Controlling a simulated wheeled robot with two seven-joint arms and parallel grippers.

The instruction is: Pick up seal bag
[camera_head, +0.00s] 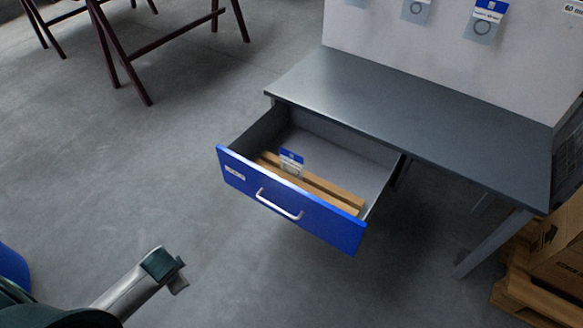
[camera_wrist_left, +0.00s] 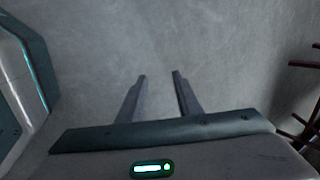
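A small seal bag (camera_head: 291,163) with a blue and white header stands upright in the open blue drawer (camera_head: 290,208), by the wooden strips. Other similar bags hang on the grey back panel, one of them a seal bag with a ring (camera_head: 485,22). My left gripper (camera_head: 178,273) is at the lower left of the head view, over the floor and well apart from the drawer. In the left wrist view its two fingers (camera_wrist_left: 160,78) are spread with nothing between them. My right gripper is not in view.
The workbench top (camera_head: 420,120) is bare. Wooden strips (camera_head: 320,185) lie in the drawer. A cardboard box (camera_head: 560,245) on a pallet stands at the right. Dark red trestles (camera_head: 120,50) stand at the upper left. The floor before the drawer is clear.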

